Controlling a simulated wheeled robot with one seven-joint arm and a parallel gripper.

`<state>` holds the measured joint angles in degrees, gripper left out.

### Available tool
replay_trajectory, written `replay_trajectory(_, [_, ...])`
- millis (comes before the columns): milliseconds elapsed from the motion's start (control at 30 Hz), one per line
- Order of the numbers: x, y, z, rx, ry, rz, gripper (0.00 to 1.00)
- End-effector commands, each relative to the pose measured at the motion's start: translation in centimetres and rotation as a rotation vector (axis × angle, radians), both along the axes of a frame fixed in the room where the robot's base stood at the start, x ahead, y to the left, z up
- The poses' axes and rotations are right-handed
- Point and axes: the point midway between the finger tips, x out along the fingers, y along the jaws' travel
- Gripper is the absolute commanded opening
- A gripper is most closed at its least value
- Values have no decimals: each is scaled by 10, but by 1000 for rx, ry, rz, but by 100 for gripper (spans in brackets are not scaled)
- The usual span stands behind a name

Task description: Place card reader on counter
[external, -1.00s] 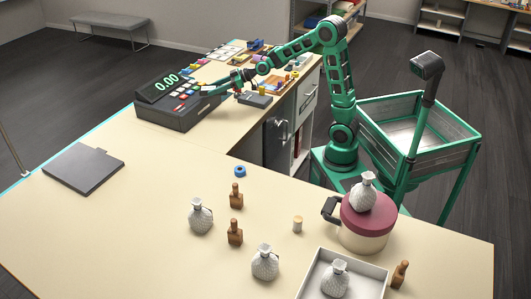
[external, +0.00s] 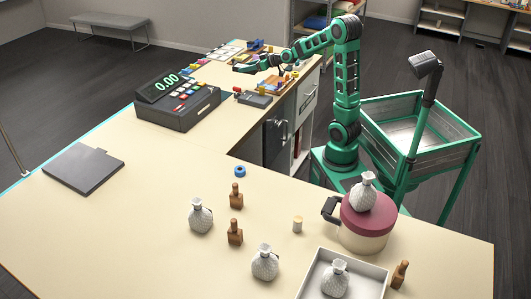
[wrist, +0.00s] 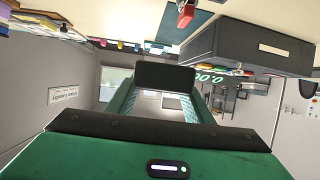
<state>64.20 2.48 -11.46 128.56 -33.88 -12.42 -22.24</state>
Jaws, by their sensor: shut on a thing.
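My gripper (external: 243,67) is over the far part of the counter (external: 150,200), behind and right of the cash register. In the wrist view, a dark rectangular block (wrist: 165,75) sits between the green fingers, and my gripper is shut on it. It looks like the card reader; its face and buttons do not show. In the external view the held block is too small to make out clearly. Whether it touches anything below cannot be told.
The cash register (external: 178,105) stands left of my gripper; it also shows in the wrist view (wrist: 250,48). A dark box (external: 256,98) and a small red item (external: 237,90) lie nearby. Small coloured goods crowd the far counter. The near-left counter has free room around a grey flat panel (external: 84,170).

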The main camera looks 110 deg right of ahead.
Motion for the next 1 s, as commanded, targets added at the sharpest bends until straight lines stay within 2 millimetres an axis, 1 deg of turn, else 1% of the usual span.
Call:
replay_trajectory(33, [1,0,13,-7,-2,1,18])
replay_trajectory(167, [1,0,36,-6,-2,2,18])
replay_trajectory(200, [12,3,31,-1,-1,21,18])
replay_trajectory(367, [44,11,33,-2,1,78,18])
replay_trajectory(433, [61,16,35,-4,1,109,18])
replay_trajectory(567, [103,32,37,-3,3,185,18])
replay_trajectory(667, [141,50,39,-4,3,256,18])
replay_trajectory(700, [157,58,40,-5,3,285,18])
replay_trajectory(767, [182,73,41,-5,3,332,18])
replay_trajectory(800, [198,83,42,-4,4,361,18])
replay_trajectory(867, [221,99,43,-5,5,407,18])
replay_trajectory(900, [236,110,43,-5,5,436,18])
replay_trajectory(967, [258,128,44,-6,5,481,18])
replay_trajectory(1000, [272,140,44,-7,5,510,18])
